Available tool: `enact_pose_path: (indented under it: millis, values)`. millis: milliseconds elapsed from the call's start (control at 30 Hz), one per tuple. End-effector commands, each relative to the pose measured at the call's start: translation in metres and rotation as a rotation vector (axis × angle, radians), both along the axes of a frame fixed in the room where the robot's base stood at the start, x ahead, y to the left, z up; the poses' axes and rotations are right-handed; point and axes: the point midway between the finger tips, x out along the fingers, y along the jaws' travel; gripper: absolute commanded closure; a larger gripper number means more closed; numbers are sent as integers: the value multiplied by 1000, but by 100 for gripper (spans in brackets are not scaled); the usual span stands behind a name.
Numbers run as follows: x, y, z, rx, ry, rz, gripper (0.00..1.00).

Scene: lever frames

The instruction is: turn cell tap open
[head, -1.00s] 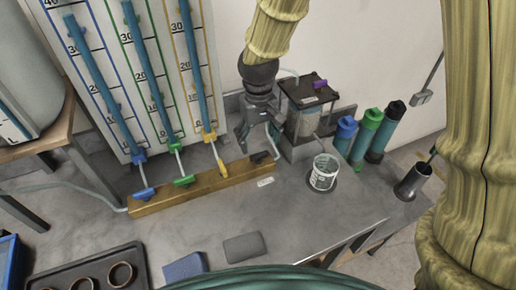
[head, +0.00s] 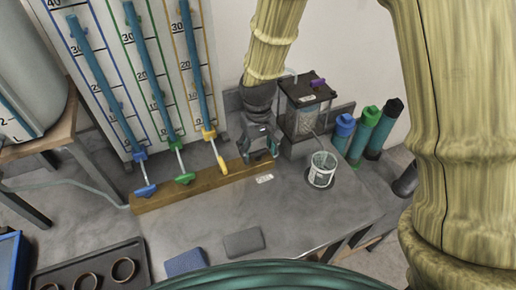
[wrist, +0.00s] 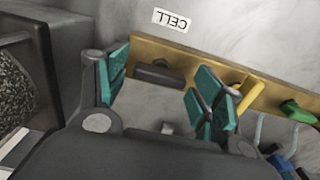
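The cell tap shows in the wrist view as a short black handle (wrist: 160,75) on the wooden-coloured bar (wrist: 190,65), beside an upside-down CELL label (wrist: 172,20). My gripper (wrist: 163,90) is open, with teal pads to the left and right of the handle. I cannot tell that either pad touches it. In the head view my gripper (head: 261,155) points down at the right end of the bar (head: 190,189), behind the small label (head: 265,178). It hides most of the tap there.
Yellow (head: 221,162), green (head: 184,177) and blue (head: 145,190) taps sit along the bar to the left. A clear box with a purple knob (head: 318,83) and a glass beaker (head: 322,170) stand to the right. The bench front (head: 210,228) is mostly bare.

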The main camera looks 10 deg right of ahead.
Motion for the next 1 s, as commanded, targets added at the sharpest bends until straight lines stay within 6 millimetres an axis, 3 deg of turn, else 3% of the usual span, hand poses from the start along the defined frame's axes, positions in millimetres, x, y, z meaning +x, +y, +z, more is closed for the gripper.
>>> enact_pose_path:
  millis: [33,167,567,1000]
  values:
    - [0,0,0,0,0,0,49]
    - [0,0,0,0,0,0,72]
    - [0,0,1,0,0,54,72]
    - [1,0,3,0,0,393,72]
